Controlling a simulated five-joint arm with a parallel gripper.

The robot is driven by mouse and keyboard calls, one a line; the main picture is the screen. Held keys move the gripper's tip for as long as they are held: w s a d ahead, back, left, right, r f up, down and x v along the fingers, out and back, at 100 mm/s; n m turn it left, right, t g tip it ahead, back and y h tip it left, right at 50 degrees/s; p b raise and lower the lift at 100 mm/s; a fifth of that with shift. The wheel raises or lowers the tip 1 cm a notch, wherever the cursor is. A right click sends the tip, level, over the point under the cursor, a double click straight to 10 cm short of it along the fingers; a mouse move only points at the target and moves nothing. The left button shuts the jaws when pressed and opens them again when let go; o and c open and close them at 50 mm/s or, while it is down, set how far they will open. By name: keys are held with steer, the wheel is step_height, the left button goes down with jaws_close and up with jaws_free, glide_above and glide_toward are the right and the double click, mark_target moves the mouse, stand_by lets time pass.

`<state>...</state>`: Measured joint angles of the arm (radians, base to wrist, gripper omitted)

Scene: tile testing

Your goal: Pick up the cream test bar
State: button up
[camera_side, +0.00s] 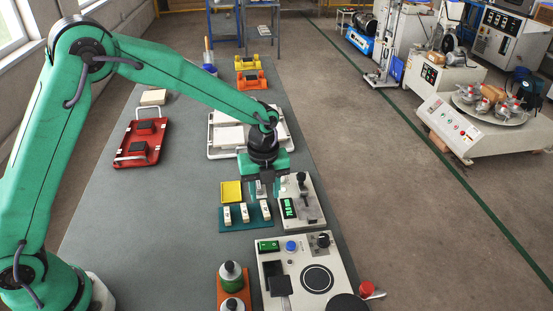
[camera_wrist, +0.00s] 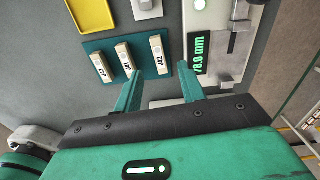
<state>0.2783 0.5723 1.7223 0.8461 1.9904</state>
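In the wrist view I see a left bar (camera_wrist: 97,66), a middle bar (camera_wrist: 124,58) and a right bar (camera_wrist: 158,52), each with dark lettering. My gripper (camera_wrist: 159,71) is open, its two green fingers apart with nothing visible between them. The right bar lies just beyond the gap between the fingertips. In the side view my gripper (camera_side: 262,187) hangs pointing down beside the back edge of the holder.
A measuring device (camera_side: 302,207) with a green display stands close on the holder's right. A yellow tray (camera_side: 231,192) is behind the holder. A larger control unit (camera_side: 310,275) is in front. The mat's left middle (camera_side: 150,220) is clear.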

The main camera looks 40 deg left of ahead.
mark_target(265, 208)
steer(key=shift+a+f, duration=0.1)
steer(key=shift+f, duration=2.4)
jaws_close()
